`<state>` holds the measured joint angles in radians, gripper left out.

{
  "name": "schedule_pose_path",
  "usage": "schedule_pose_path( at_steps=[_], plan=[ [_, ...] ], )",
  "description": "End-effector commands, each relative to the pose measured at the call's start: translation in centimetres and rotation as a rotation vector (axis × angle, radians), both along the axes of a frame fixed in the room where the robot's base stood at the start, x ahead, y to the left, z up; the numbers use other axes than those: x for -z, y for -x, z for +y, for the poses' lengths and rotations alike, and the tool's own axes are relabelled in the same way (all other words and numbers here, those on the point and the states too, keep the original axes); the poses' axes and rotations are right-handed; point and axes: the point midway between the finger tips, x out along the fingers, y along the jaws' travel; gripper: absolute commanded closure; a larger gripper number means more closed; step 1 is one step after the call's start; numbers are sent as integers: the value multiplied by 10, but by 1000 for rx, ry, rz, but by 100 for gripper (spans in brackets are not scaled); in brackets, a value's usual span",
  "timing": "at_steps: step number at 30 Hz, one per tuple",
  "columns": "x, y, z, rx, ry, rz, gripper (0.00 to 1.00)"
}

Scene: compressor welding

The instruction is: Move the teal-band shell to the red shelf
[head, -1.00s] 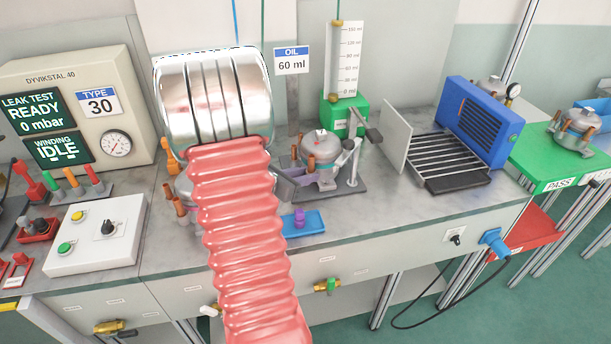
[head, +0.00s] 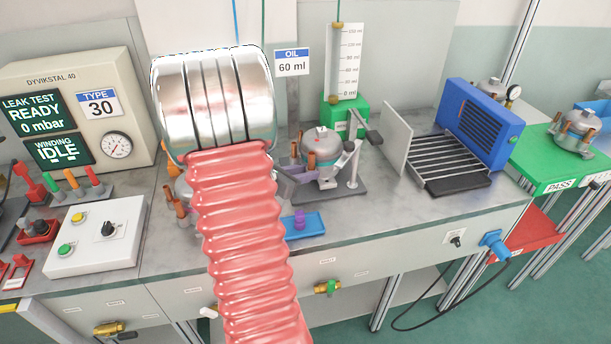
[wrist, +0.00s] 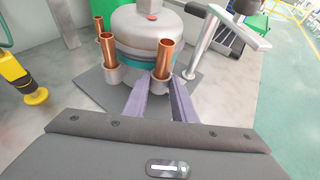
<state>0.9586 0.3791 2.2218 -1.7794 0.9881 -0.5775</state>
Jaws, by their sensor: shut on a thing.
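The teal-band shell is a grey dome with copper stubs. It stands at the middle of the bench in the head view (head: 322,142) and fills the top of the wrist view (wrist: 140,28), where its teal band shows. In the head view my gripper (head: 295,172) reaches the shell from the left, partly hidden by my arm. The shell is upright over a grey plate; I cannot tell whether it touches it. The red shelf (head: 531,228) is at the right, below the green PASS table.
A white panel (head: 397,138), black rack (head: 450,165) and blue fan unit (head: 483,125) stand to the right. A clamp post (head: 353,165) is close beside the shell. A blue tray (head: 302,226) lies in front. The green table (head: 555,160) holds another shell.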

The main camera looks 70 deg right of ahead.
Motion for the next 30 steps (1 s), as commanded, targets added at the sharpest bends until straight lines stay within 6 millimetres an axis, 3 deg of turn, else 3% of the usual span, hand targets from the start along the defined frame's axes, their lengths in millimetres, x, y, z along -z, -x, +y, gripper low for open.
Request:
schedule_pose_path(
  at_steps=[20,30],
  plan=[
    [-38,0,-1,0,5,-3,100],
    [-40,0,-1,0,4,-1,100]
  ],
)
